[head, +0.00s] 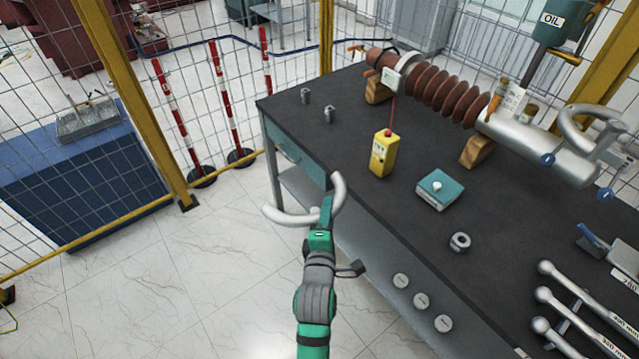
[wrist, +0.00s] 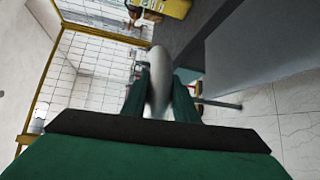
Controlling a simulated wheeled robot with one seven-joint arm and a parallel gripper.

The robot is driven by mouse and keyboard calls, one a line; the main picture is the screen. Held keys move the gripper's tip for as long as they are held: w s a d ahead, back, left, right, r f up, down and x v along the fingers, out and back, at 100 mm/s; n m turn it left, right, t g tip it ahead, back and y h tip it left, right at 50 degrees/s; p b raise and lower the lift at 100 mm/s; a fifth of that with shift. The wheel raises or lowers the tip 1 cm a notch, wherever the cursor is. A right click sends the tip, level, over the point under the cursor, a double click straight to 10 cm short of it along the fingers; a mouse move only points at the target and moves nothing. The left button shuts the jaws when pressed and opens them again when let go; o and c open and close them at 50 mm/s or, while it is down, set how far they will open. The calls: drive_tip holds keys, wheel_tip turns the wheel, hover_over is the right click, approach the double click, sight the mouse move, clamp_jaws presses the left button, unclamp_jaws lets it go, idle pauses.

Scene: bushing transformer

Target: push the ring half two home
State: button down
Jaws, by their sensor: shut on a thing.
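My gripper (head: 325,210) is shut on a pale grey curved tube, a ring half (head: 288,219), beside the near left edge of the workbench and over the floor. In the wrist view the ring half (wrist: 158,65) stands between the two green fingers (wrist: 158,88). Another ring half (head: 572,112) is at the silver end of the bushing (head: 530,145), far to the right of my gripper. The brown ribbed bushing (head: 440,92) lies on wooden blocks on the bench. The held ring half is well apart from it.
The dark workbench (head: 390,225) carries a yellow device (head: 383,155), a teal box (head: 440,190), a metal nut (head: 459,243) and torque wrenches (head: 575,300) at the right. An oil container (head: 560,25) stands above the bushing. Mesh fencing (head: 150,110) stands behind and left.

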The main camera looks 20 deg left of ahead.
drive_tip(key=s+d+f, duration=0.2)
drive_tip(key=d+f, duration=0.2)
drive_tip(key=f, duration=0.6)
drive_tip(key=s+d+f+m+h, duration=0.1)
drive_tip(key=d+f, duration=0.3)
drive_tip(key=f, duration=0.6)
drive_tip(key=s+d+f+h, duration=0.1)
drive_tip(key=s+d+f, duration=0.2)
drive_tip(key=f, duration=0.7)
drive_tip(key=shift+s+d+m, duration=0.25)
drive_tip(key=shift+d+m, duration=0.15)
drive_tip(key=shift+d, duration=0.05)
